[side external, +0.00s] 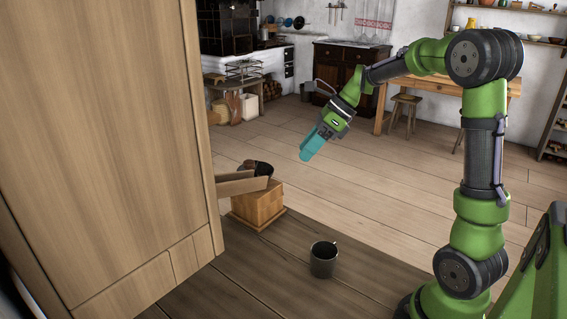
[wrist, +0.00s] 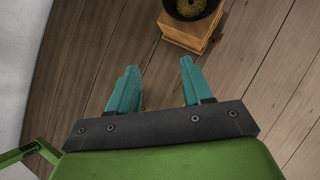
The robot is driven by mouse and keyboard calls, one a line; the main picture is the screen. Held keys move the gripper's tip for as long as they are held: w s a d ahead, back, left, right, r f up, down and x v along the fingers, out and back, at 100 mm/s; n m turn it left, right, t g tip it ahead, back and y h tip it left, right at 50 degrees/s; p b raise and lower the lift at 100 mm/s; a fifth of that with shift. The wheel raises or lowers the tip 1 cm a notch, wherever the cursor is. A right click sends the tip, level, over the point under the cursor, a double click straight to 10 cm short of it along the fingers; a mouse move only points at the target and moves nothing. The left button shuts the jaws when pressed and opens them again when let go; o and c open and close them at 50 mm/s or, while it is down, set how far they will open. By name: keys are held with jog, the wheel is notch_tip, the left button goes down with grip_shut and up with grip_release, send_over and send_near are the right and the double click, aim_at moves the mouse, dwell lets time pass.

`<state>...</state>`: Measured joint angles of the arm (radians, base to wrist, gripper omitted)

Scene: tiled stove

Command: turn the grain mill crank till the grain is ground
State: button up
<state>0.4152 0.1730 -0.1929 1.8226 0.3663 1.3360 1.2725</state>
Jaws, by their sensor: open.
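The grain mill is a wooden box (side external: 258,205) with a dark hopper on top, on the dark wood surface beside the large wooden cabinet. In the wrist view the mill's box (wrist: 188,36) is at the top edge, cut off, and yellowish grain (wrist: 191,7) shows in its round black hopper. I cannot make out the crank clearly. My gripper (side external: 307,152), with teal fingers, hangs in the air above and right of the mill in the side view. In the wrist view its fingers (wrist: 159,68) are apart with nothing between them.
A dark mug (side external: 323,260) stands on the surface to the right of the mill. The tall wooden cabinet (side external: 100,120) fills the left of the side view, and a light wooden strip (side external: 240,185) partly covers the mill. The surface around the mug is clear.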

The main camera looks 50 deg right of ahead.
aim_at(249, 161)
jog(key=w+d+f+n+g+y, duration=0.1)
jog(key=w+d+f+n+y, duration=0.55)
jog(key=f+y, duration=0.3)
notch_tip(249, 161, up, 5)
jog(key=w+n+y, duration=0.1)
jog(key=n+y, duration=0.1)
jog(key=y, duration=0.1)
jog(key=x, duration=1.6)
jog(key=shift+a, duration=0.25)
jog(key=shift+c, duration=0.5)
grip_shut()
